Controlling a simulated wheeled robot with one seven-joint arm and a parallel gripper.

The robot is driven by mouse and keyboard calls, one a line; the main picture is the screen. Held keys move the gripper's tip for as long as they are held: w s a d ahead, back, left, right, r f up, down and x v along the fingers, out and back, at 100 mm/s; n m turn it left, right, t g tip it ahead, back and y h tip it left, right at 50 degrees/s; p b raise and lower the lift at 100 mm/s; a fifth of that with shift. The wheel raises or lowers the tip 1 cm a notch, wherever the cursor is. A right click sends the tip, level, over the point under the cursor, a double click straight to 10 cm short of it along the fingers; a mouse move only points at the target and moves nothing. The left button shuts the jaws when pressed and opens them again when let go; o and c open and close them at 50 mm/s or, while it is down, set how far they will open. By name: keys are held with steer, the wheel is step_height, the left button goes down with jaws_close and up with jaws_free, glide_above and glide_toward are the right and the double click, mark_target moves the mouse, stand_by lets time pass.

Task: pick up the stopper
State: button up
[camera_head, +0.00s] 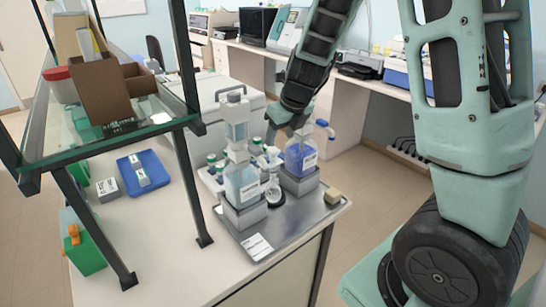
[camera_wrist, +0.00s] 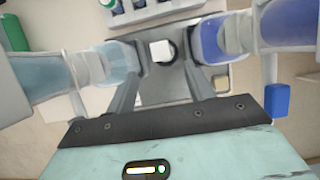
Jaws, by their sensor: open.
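The stopper seems to be the pale white block (camera_wrist: 160,50) that shows between my fingertips in the wrist view, over a dark round base. In the head view, a small clear and white vessel (camera_head: 272,158) stands between two bottles; I cannot make out the stopper on it for certain. My gripper (camera_head: 286,133) points down above this spot in the head view, partly in front of the purple bottle. In the wrist view, my gripper (camera_wrist: 164,68) is open, one finger on each side of the white block. I cannot tell whether they touch it.
A light blue bottle (camera_head: 241,180) stands close on the left and a purple bottle (camera_head: 301,158) close on the right, on a grey tray (camera_head: 283,225). A beige block (camera_head: 333,197) lies at the tray's right. A glass shelf (camera_head: 80,145) rises at left.

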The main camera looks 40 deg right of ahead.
mark_target(275, 150)
steer(key=shift+b+x, duration=0.55)
steer(key=shift+x, duration=2.55)
steer(key=shift+d, duration=0.1)
steer(key=shift+c, duration=0.3)
steer(key=c, duration=1)
